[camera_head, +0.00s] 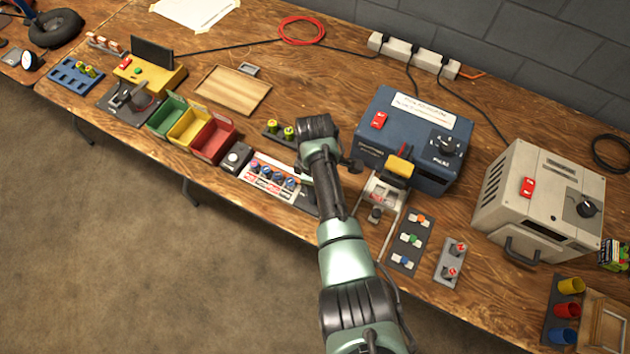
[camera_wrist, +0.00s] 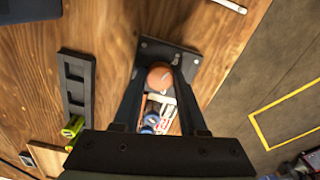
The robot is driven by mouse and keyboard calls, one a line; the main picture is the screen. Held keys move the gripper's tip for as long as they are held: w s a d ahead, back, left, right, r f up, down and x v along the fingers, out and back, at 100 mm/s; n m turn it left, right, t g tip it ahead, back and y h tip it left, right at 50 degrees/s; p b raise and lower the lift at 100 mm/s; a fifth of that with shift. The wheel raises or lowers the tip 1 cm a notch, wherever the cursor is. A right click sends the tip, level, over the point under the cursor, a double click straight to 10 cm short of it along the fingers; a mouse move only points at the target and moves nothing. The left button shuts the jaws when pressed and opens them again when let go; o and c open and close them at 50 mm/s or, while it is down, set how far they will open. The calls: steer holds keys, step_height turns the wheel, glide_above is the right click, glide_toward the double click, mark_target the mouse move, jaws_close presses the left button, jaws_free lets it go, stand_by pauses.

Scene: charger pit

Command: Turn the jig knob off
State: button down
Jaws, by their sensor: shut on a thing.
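In the wrist view a round orange-brown knob (camera_wrist: 160,75) sits on a dark plate (camera_wrist: 150,47) with screws in its corners. My gripper (camera_wrist: 161,70) reaches down to it with one finger on each side and is shut on the knob. The fingers hide its sides, and I see no pointer or mark that tells its setting. In the head view my arm hides the knob and the fingertips; only the dark plate's edge (camera_head: 306,202) shows beside my arm.
A panel with several coloured knobs (camera_head: 268,177) adjoins on the left, partly seen between my fingers. A dark rack with yellow-green pieces (camera_head: 276,131) stands behind. A blue box (camera_head: 392,108) and a grey box (camera_head: 530,160) stand to the right. The table's front edge is close.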

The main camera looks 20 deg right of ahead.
steer(key=shift+w, duration=0.15)
steer(key=shift+c, duration=2.2)
jaws_free()
steer(key=shift+r, duration=0.1)
step_height(320, 180, up, 13)
steer(key=p, duration=0.1)
